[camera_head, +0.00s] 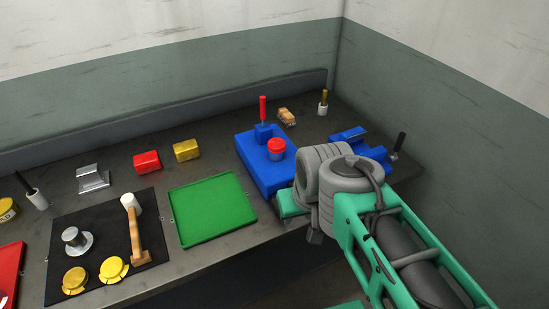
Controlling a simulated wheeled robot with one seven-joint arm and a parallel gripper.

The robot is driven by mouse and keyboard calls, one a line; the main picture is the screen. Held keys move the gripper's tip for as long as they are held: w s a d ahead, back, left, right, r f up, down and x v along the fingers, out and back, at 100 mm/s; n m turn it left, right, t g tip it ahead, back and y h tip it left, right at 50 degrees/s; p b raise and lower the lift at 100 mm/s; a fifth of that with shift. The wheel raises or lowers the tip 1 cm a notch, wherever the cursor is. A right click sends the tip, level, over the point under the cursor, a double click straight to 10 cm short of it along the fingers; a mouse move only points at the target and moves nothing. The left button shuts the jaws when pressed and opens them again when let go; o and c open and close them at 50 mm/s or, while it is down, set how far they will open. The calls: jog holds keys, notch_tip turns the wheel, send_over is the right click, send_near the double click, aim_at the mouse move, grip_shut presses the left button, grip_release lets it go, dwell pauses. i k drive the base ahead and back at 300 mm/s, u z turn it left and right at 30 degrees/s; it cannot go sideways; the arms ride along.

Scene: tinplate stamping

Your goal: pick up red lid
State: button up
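A red round lid-like piece (277,146) sits on top of the blue press block (253,165), right of the block's upright red handle. Whether it is a loose lid or has something under it is hard to tell. My arm's grey and green links fill the lower right and cover the block's right front edge. I cannot make out the fingers of my gripper; they are hidden or outside the view.
Left of the press is a green tray (214,210), with red (147,161) and yellow (187,150) boxes behind it. A black mat (98,285) holds a mallet (134,235), a metal stamp (77,242) and yellow discs (114,269). A second blue fixture (349,136) stands behind my arm.

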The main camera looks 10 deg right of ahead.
aim_at(276, 145)
jog(key=u, duration=0.55)
jog(key=k, duration=1.2)
jog(key=u, duration=1)
jog(key=i, duration=1.7)
jog(key=z, duration=0.7)
